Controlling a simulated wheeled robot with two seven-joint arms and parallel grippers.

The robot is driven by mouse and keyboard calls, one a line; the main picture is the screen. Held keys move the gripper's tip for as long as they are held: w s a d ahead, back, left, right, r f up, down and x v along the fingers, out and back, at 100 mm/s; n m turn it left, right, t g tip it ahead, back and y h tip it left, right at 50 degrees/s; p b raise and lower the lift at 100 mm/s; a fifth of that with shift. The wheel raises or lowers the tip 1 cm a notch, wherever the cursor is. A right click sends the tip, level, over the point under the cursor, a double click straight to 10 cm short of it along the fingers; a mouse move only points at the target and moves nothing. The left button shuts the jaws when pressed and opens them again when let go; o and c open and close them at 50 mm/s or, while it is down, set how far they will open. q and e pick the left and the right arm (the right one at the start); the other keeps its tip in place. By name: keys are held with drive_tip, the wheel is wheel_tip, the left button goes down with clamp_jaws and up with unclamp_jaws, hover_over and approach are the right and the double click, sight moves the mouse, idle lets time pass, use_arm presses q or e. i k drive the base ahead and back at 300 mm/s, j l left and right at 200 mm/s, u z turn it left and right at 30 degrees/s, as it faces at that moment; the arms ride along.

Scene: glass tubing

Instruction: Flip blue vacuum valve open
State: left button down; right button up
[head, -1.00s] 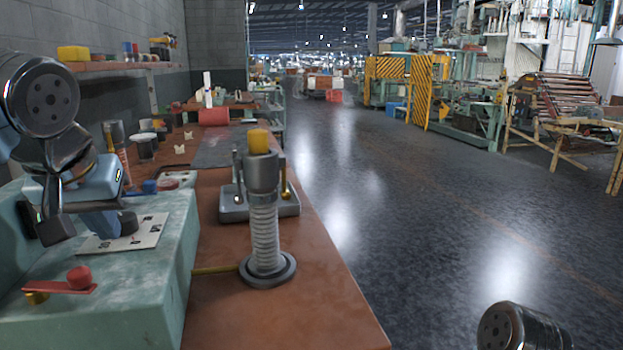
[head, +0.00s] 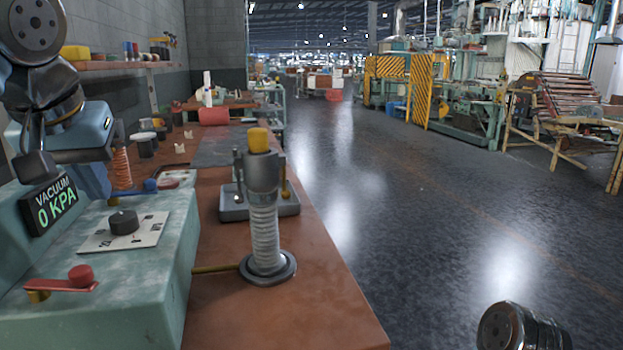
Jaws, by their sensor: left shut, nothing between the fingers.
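The small blue valve handle (head: 150,185) is on the far part of the green bench unit, just beyond the dial plate. Its lever looks low and sideways, but it is too small to tell its setting. My left gripper (head: 78,170) is at the left, above the green unit and left of the blue handle, apart from it in the picture. Its fingers are shut with nothing between them. The vacuum display (head: 52,205) reads 0 KPA. My right gripper is not in view; only part of my right arm shows at bottom right.
The green unit (head: 120,300) carries a black dial (head: 123,222) and a red-knobbed lever (head: 80,275). An orange coil (head: 121,168) stands behind. A ribbed metal column with a yellow top (head: 263,230) stands on the brown bench (head: 235,320).

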sight(149, 185)
drive_tip(key=k, duration=1.5)
